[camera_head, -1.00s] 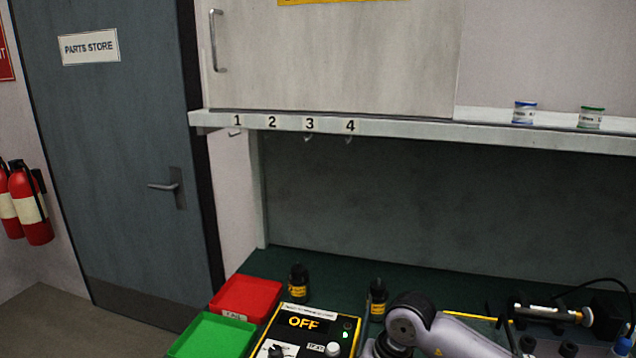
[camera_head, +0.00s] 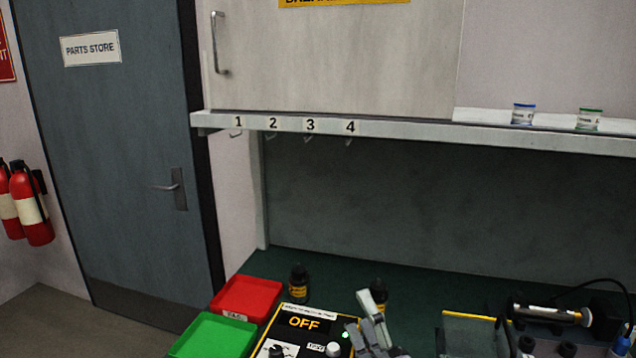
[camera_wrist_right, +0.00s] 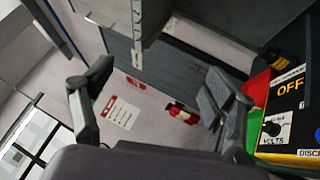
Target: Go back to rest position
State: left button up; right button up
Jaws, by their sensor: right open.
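My right gripper (camera_head: 368,328) shows at the bottom of the head view, in front of the right part of the control box. In the right wrist view the right gripper (camera_wrist_right: 155,100) is open, its two fingers wide apart with nothing between them. The control box (camera_head: 306,322) has a black face reading OFF and a small green light; it also shows at the right of the wrist view (camera_wrist_right: 288,120). My left gripper is not in view.
A red tray (camera_head: 247,297) and a green tray (camera_head: 213,336) sit left of the box. Dark bottles (camera_head: 299,284) stand behind it. A pump-like device (camera_head: 545,312) with a cable is at right. A shelf (camera_head: 400,128) with numbered hooks spans above the green bench (camera_head: 340,265).

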jog(key=s+d+f+m+g+h, duration=0.3)
jog(key=d+f+m+h, duration=0.15)
jog(key=f+m, duration=0.3)
jog(key=s+d+f+m+g+h, duration=0.25)
jog(key=d+f+m, duration=0.35)
jog(key=f, duration=0.3)
jog(key=s+d+f+m+g, duration=0.1)
jog(key=s+f+m+g, duration=0.3)
jog(key=s+f+g, duration=0.45)
jog(key=s+d+f+m+g, duration=0.25)
jog(key=s+f+m, duration=0.2)
jog(key=s, duration=0.75)
notch_tip(320, 180, down, 26)
jog(key=s+f+g+b, duration=0.1)
jog(key=g, duration=0.1)
jog(key=s+d+f+b, duration=0.1)
jog(key=s+d+f, duration=0.1)
jog(key=s+f, duration=1.5)
jog(key=shift+n+g, duration=0.35)
jog(key=shift+n, duration=0.05)
